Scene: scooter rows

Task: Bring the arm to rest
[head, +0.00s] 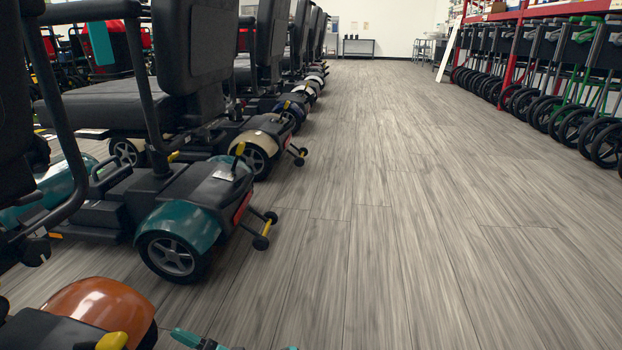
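Only a little of what looks like my gripper (208,343) shows, as small teal and dark parts at the bottom edge, left of centre. The rest of it and my arm are below the picture. I cannot tell whether its fingers are open or shut, or whether they hold anything. The visible parts are over the floor, just right of the orange scooter (104,305).
A row of scooters lines the left, including a teal one (182,228) with rear wheels jutting toward the aisle. Folded walkers (560,75) stand under a red rack at right. The wood-plank floor (400,200) between is clear to the far wall.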

